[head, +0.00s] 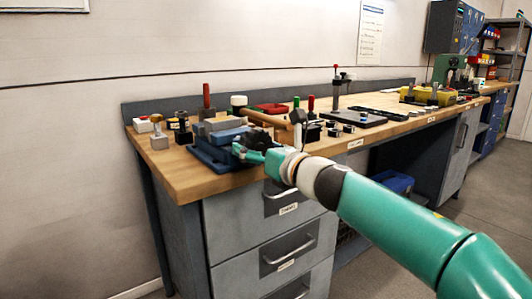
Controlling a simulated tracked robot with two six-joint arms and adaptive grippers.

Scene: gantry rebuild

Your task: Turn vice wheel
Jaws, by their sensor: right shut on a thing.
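The blue vice (212,156) sits on the left end of the wooden workbench, close to its front edge. My right arm comes in from the lower right. My right gripper (247,150) is at the front right side of the vice, shut on the vice wheel (256,137). The wheel shows only as a small dark shape; the gripper hides much of it, and its turn angle cannot be told. My left gripper is not in view.
A hammer with a wooden handle (268,119) lies just behind the vice. Several small tools and blocks stand around it, with a red-handled tool (206,97) behind. A dark tray (358,119) lies farther right. Drawers (285,248) are below the bench top (178,178).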

